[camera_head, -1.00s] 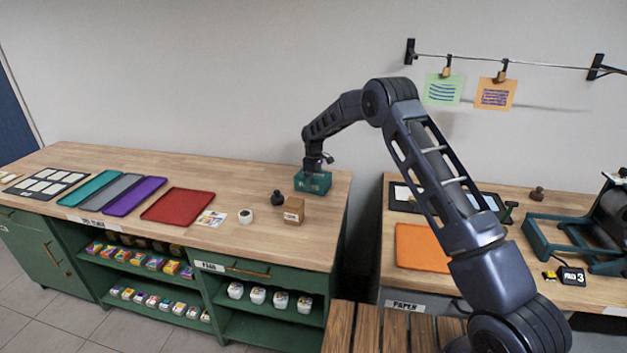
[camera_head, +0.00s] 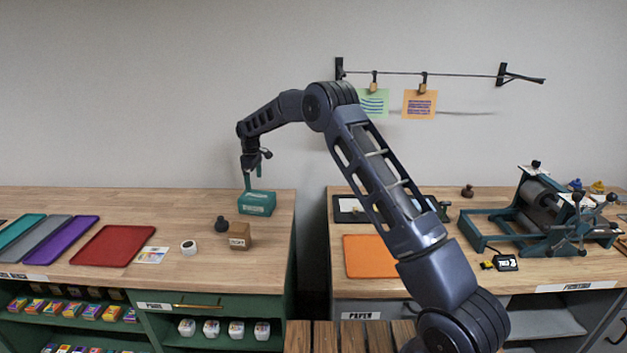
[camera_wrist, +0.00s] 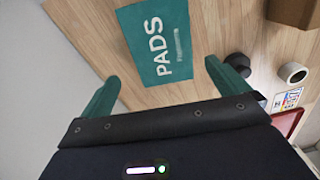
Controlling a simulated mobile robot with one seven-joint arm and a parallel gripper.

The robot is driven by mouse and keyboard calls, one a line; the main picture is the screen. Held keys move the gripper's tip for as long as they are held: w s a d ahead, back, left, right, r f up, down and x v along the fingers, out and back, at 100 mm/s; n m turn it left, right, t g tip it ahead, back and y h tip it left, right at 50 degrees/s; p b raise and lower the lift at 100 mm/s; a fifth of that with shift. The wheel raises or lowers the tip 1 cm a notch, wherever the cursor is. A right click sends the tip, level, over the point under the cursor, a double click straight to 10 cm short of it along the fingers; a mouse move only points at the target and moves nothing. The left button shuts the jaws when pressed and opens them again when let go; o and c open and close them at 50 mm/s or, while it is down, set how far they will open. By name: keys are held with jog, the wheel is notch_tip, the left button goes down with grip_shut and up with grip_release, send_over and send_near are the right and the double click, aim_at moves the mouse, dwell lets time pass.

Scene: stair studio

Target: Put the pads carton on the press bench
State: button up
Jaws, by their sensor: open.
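The pads carton (camera_head: 257,204) is a teal box with white lettering. It sits near the right end of the left wooden bench, towards the wall. In the wrist view the carton (camera_wrist: 155,42) reads PADS and lies ahead of the fingertips, roughly in line with the gap. My gripper (camera_head: 247,184) is open and empty, at the carton's left end in the head view; I cannot tell whether it touches. Its two green fingers (camera_wrist: 163,82) stand apart in the wrist view. The press bench (camera_head: 440,283) is the right wooden bench, carrying a green press (camera_head: 540,215).
A gap separates the benches. Near the carton are a brown box (camera_head: 239,237), a dark knobbed object (camera_head: 221,224) and a white roll (camera_head: 188,247).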

jog(key=s+d+r+m+t, duration=0.1)
jog(key=s+d+r+m, duration=0.25)
jog(key=d+r, duration=0.8)
jog(key=s+d+r+m+t, duration=0.15)
jog(key=s+d+r, duration=0.25)
jog(key=d+r, duration=0.75)
jog(key=s+d+r+m, duration=0.35)
jog(key=s+d, duration=0.45)
jog(key=d, duration=0.3)
jog(key=s+d+r+m, duration=0.3)
jog(key=s+d, duration=1)
jog(key=s, duration=0.3)
jog(key=s+d+f+m+t, duration=0.1)
jog(key=s+d+f+m, duration=0.1)
jog(key=s, duration=0.6)
jog(key=s+d+f+m+t, duration=0.1)
jog(key=s+d+f, duration=0.3)
jog(key=s, duration=0.4)
jog(key=shift+s+d+f+m, duration=0.25)
jog(key=shift+d+f+m, duration=0.1)
jog(key=shift+d+m, duration=0.3)
jog(key=shift+w+a, duration=0.1)
jog(key=shift+a, duration=0.05)
